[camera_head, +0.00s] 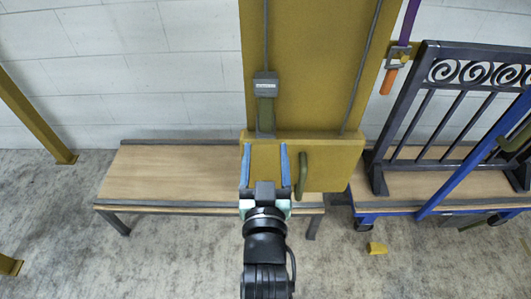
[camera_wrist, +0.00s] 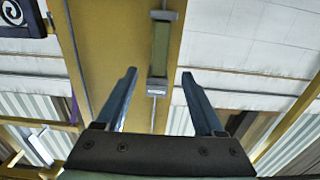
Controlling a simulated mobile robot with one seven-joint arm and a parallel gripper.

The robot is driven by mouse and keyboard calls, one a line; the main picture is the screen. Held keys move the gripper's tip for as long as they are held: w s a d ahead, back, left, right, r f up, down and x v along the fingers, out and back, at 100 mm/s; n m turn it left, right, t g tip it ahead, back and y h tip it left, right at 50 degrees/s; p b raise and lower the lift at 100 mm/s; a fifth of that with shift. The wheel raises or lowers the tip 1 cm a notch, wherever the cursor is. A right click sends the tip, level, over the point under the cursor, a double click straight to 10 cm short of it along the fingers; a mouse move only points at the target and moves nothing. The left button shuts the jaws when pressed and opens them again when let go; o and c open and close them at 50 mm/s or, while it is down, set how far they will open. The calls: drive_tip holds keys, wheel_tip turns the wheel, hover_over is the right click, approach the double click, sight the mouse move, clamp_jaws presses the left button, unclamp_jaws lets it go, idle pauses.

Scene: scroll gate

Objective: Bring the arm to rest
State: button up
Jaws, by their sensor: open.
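My gripper (camera_head: 264,166) is in the middle of the head view, its two blue fingers spread apart with nothing between them. In the wrist view my gripper (camera_wrist: 164,100) also shows open and empty. In the head view it lies in front of a yellow box (camera_head: 328,156) at the foot of a tall yellow panel (camera_head: 311,65). A green handle (camera_head: 301,175) on the box is just right of the fingers. I cannot tell whether the gripper touches the box.
A wooden-topped bench (camera_head: 165,172) stands at the left. A dark scroll gate (camera_head: 455,110) stands on a blue-framed cart (camera_head: 385,209) at the right. A purple-and-orange strap or tool (camera_head: 390,80) hangs by the panel.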

idle(0.3)
wheel_tip(320, 180, up, 26)
drive_tip(key=t, duration=0.5)
drive_tip(key=s+r+t, duration=0.2)
drive_tip(key=s+r, duration=0.2)
drive_tip(key=r, duration=0.3)
drive_tip(key=s+r+t+p, duration=0.1)
drive_tip(key=s+r, duration=0.3)
drive_tip(key=r, duration=0.3)
drive_tip(key=s+r+t, duration=0.2)
drive_tip(key=s+r, duration=0.2)
drive_tip(key=r, duration=0.4)
wheel_tip(320, 180, up, 17)
drive_tip(key=w+p, duration=0.1)
drive_tip(key=p, duration=1.7)
drive_tip(key=shift+f+g, duration=0.2)
drive_tip(key=shift+g, duration=0.1)
